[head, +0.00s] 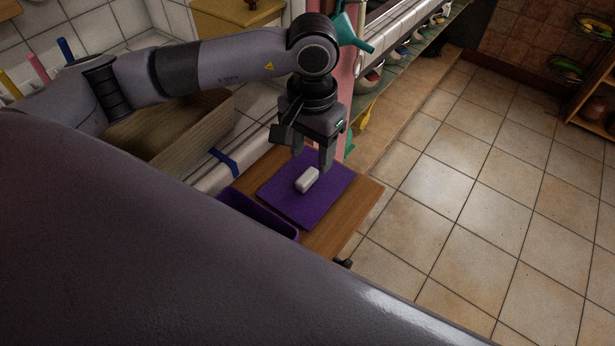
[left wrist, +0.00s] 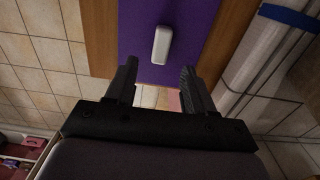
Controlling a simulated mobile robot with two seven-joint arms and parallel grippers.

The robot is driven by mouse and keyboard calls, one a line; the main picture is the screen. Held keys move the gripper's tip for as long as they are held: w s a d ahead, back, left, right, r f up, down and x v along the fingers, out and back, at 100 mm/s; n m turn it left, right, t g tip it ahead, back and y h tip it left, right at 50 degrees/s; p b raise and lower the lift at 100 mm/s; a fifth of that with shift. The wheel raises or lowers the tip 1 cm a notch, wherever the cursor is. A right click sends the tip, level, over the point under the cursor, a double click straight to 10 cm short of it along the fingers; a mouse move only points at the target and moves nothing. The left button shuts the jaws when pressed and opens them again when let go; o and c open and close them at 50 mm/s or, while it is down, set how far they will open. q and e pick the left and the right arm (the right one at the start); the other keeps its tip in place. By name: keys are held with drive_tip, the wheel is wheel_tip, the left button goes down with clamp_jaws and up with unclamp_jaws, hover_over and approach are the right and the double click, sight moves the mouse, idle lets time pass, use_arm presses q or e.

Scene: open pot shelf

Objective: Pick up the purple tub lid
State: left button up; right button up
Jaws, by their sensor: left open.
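The purple tub lid (head: 285,200) is a flat purple panel lying on a wooden board or table top (head: 364,194). A pale grey block-like handle (head: 307,180) sits near its middle. In the left wrist view the lid (left wrist: 195,32) and the handle (left wrist: 161,45) show at the top centre. My left gripper (head: 312,166) points down above the lid, close to the handle. Its fingers (left wrist: 158,70) are apart with nothing between them, and the handle lies just beyond the tips. My right gripper is not in view.
A purple tub (head: 262,217) stands beside the lid, partly hidden by my own body. A wooden box (head: 180,135) is at the left. A pink post (head: 349,70) and a shelf with pots (head: 402,48) stand behind. The tiled floor at right is clear.

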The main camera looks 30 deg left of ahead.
sight(311, 172)
use_arm(q)
drive_tip(key=shift+f+p, duration=0.5)
drive_tip(key=shift+f, duration=1.9)
clamp_jaws()
drive_tip(key=shift+r, duration=0.15)
